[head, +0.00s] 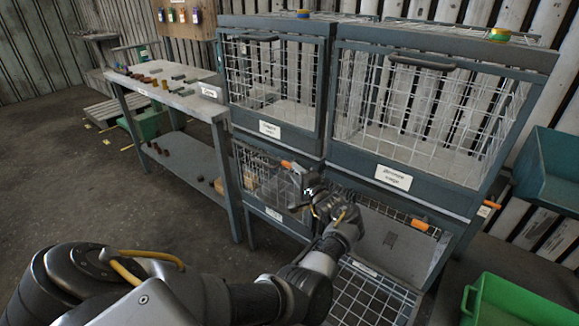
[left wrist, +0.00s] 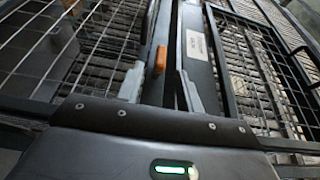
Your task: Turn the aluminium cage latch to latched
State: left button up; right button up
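Several wire cages stand in a dark frame. Orange latch handles show in the head view: one at the lower left cage (head: 287,165), one at the lower right cage (head: 419,225) and one at the far right post (head: 491,204). The labels are too small to tell which cage is the aluminium one. My left gripper (head: 312,190) is in front of the lower left cage, near its latch. In the left wrist view its two grey fingers (left wrist: 160,86) are apart and empty. An orange handle (left wrist: 161,57) shows beyond and between them, apparently untouched. My right gripper is out of view.
The upper right cage carries a white label (head: 393,178); the upper left has another (head: 270,129). The lower right cage has a mesh panel (head: 370,295) lying out in front. A workbench (head: 185,100) stands left and a green bin (head: 505,303) lower right.

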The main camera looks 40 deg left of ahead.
aim_at(289, 163)
pick_arm(q)
jog(key=x, duration=0.5)
jog(key=shift+w+a+b, duration=0.2)
jog(key=shift+a+b, duration=0.1)
jog(key=shift+a, duration=0.05)
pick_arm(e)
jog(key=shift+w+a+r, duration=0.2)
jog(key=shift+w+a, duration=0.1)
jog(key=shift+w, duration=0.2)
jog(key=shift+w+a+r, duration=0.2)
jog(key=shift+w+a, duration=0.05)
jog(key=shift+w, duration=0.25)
pick_arm(q)
jog(key=shift+c, duration=0.2)
grip_shut()
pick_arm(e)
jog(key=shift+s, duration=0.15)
